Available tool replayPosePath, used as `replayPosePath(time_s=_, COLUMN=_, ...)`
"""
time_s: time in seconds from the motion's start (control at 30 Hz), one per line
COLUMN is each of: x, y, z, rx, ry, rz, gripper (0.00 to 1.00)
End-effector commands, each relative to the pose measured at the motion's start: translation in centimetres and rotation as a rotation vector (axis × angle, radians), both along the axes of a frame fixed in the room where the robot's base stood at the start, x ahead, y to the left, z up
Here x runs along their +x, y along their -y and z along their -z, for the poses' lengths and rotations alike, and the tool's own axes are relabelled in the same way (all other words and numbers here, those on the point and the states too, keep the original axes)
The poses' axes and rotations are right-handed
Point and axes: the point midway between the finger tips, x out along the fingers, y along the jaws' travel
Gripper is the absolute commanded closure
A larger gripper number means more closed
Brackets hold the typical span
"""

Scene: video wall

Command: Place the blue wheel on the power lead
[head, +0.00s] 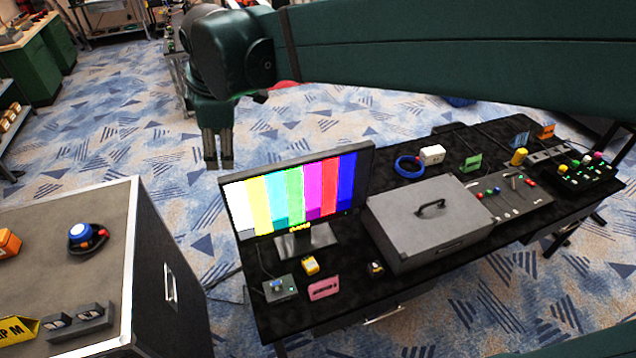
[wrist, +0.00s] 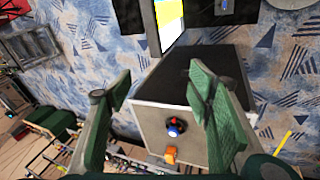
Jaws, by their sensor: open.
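A round blue wheel-like piece (head: 81,233) with a dark base and a reddish edge sits on the grey cabinet top at left. It also shows in the wrist view (wrist: 174,130), between the fingers. A blue ring (head: 408,167) lies beside a white block (head: 432,154) on the black table behind the grey case; this may be the power lead, but I cannot tell for sure. My gripper (head: 219,164) hangs above the floor, behind and left of the monitor, apart from both. In the wrist view its two green fingers (wrist: 163,85) are spread and empty.
The monitor (head: 300,190) with colour bars stands on the table's left end. A grey case (head: 425,220) stands beside it. The cabinet (head: 115,215) also holds an orange block (head: 8,243) and a grey double holder (head: 80,320). A gap separates cabinet and table.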

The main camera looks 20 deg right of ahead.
Motion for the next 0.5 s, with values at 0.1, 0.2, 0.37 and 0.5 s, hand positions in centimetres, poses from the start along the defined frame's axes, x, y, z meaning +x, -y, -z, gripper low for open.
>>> replayPosePath(time_s=0.1, x=-1.9, y=2.8, z=0.3, rx=0.046, ry=0.010, rz=0.121, gripper=0.49)
replayPosePath(time_s=0.2, x=-3.5, y=4.8, z=0.6, rx=0.087, ry=0.018, rz=0.224, gripper=0.49)
replayPosePath(time_s=0.37, x=-6.0, y=7.9, z=1.3, rx=0.156, ry=0.033, rz=0.387, gripper=0.49)
replayPosePath(time_s=0.5, x=-8.3, y=10.4, z=2.1, rx=0.219, ry=0.046, rz=0.528, gripper=0.49)
